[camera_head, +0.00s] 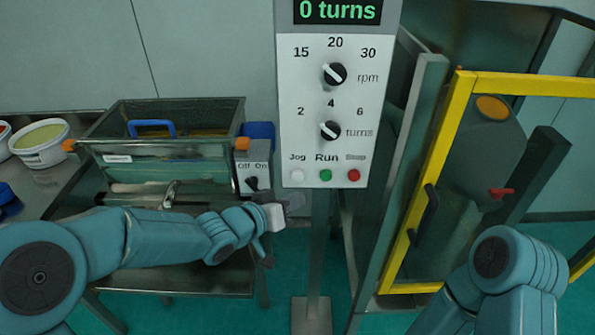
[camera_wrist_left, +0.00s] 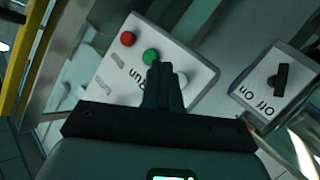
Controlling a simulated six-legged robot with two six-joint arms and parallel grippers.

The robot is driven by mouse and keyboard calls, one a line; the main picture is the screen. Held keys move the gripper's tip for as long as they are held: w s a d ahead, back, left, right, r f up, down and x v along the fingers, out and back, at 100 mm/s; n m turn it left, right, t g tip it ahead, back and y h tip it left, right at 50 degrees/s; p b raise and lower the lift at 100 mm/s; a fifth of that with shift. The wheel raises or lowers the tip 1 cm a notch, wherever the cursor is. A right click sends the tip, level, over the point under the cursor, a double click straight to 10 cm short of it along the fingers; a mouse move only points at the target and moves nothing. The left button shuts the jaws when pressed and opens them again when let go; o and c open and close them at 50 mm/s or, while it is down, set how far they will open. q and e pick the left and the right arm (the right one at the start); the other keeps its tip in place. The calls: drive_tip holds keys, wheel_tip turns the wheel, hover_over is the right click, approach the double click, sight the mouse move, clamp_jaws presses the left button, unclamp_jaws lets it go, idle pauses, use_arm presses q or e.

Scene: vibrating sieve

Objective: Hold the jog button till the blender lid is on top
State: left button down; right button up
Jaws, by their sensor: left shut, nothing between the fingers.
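The control panel (camera_head: 335,110) stands in the middle of the head view, its display (camera_head: 337,11) reading "0 turns". Along its lower edge are the white jog button (camera_head: 297,175), the green run button (camera_head: 326,175) and the red stop button (camera_head: 354,175). My left gripper (camera_head: 292,202) is just below the jog button. In the left wrist view its fingers (camera_wrist_left: 163,84) are shut and empty in front of the panel; contact with the button cannot be told. The grey blender vessel (camera_head: 477,150) has an orange round lid (camera_head: 492,107) at its upper part. My right gripper is out of view.
A yellow guard frame (camera_head: 440,150) stands before the blender. A sieve box (camera_head: 165,130) with a blue handle sits left of the panel, beside an off/on switch box (camera_head: 252,172). A tub (camera_head: 40,145) is on the left bench.

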sight(297, 176)
use_arm(q)
drive_tip(key=shift+w+p, duration=0.9)
drive_tip(key=shift+w, duration=0.8)
idle(0.7)
drive_tip(key=shift+w+p, duration=0.35)
drive_tip(key=shift+w, duration=0.1)
